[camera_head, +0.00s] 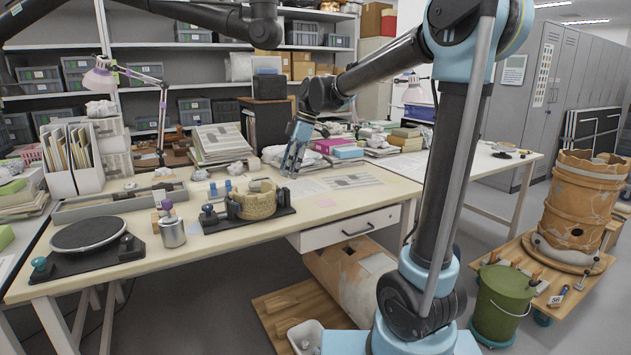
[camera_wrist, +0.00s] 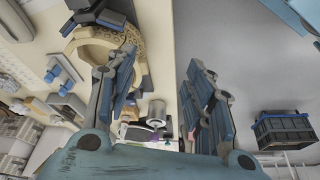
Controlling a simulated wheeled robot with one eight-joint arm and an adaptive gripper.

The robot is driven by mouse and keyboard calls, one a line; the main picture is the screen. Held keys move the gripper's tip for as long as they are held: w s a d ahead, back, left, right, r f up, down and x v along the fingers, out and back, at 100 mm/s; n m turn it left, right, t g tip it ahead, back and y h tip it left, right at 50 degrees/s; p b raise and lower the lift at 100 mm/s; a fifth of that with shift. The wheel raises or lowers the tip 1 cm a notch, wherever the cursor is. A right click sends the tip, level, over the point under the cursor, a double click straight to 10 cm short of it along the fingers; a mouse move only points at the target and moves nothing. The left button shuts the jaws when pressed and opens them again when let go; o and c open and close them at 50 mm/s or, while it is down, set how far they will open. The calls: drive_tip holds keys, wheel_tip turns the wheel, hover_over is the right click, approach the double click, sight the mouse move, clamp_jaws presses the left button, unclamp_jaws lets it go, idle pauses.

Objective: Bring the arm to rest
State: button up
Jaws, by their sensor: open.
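My gripper (camera_head: 292,168) hangs from my bent arm over the table's middle, just behind and to the right of a tan ring-shaped pot piece (camera_head: 255,203). It looks apart from the pot piece. In the wrist view my gripper (camera_wrist: 160,76) has its two blue-padded fingers spread, with nothing between them. The pot piece also shows in the wrist view (camera_wrist: 88,48), left of and partly behind the left finger. It sits in a dark holder (camera_head: 222,222) on the white work table (camera_head: 345,210).
A black turntable (camera_head: 88,234), a metal can (camera_head: 172,233) and a tray (camera_head: 118,203) stand left on the table. Paper stacks (camera_head: 220,144) and a purple lamp (camera_head: 100,80) are behind. A green bucket (camera_head: 503,305) and large brown vessel (camera_head: 583,205) stand at right. Papers lie right of my gripper.

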drive_tip(key=s+d+f+m+t, duration=0.15)
drive_tip(key=s+d+m, duration=0.4)
drive_tip(key=d, duration=0.55)
drive_tip(key=s+d+f+m+t+h, duration=0.1)
drive_tip(key=s+d+f+m+h, duration=0.2)
drive_tip(key=s+d+f+m, duration=1.1)
drive_tip(key=s+d+f, duration=0.3)
drive_tip(key=s+d, duration=0.2)
drive_tip(key=d, duration=0.1)
drive_tip(key=shift+s+f+m+t+h, duration=0.15)
drive_tip(key=shift+f+m+t+h, duration=0.05)
drive_tip(key=shift+m+t+h, duration=0.2)
